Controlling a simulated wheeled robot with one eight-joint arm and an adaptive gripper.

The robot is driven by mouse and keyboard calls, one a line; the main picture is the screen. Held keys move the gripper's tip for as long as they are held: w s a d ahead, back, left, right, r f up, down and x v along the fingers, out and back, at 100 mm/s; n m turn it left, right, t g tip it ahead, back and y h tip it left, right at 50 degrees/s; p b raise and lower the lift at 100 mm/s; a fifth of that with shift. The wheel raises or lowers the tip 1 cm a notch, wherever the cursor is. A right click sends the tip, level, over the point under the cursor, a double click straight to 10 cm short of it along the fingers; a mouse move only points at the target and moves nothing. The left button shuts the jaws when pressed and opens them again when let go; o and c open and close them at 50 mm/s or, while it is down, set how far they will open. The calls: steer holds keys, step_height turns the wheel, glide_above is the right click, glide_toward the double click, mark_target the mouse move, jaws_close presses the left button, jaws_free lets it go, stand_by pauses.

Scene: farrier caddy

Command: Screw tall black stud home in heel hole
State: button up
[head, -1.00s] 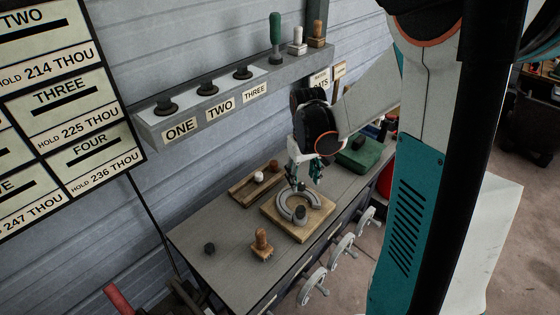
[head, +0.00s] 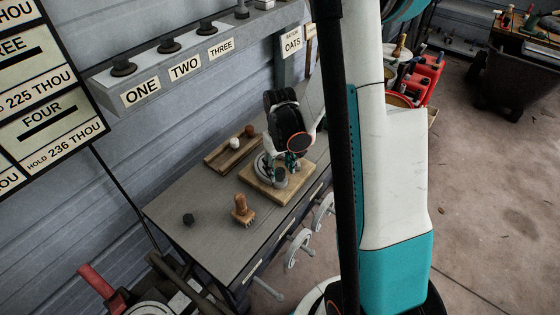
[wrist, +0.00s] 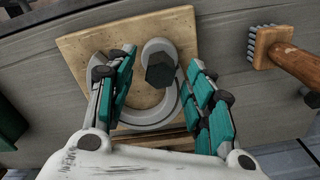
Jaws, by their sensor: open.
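A grey horseshoe (wrist: 168,110) lies on a square wooden board (wrist: 80,48) on the bench; in the head view the board (head: 268,194) is partly covered by my arm. The tall black stud (wrist: 160,68) stands at one heel of the shoe, its dark hexagonal head facing the wrist camera. It also shows in the head view (head: 280,178). How deep it sits cannot be told. My gripper (wrist: 160,60) is open, with one teal-padded finger on each side of the stud and visible gaps between. In the head view my gripper (head: 288,162) is low over the shoe.
A wooden-handled brush (head: 242,212) stands on the bench left of the board, and a small dark round piece (head: 188,220) lies farther left. A shallow wooden tray (head: 218,159) with a white and a brown knob lies behind. The bench's front left is clear.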

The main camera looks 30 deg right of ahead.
steer(key=shift+f, duration=0.9)
jaws_close()
steer(key=m+b, duration=0.1)
steer(key=m, duration=0.3)
steer(key=shift+f+b, duration=0.1)
steer(key=shift+b, duration=0.25)
steer(key=m+b, duration=0.1)
steer(key=m, duration=0.4)
steer(key=shift+m, duration=0.5)
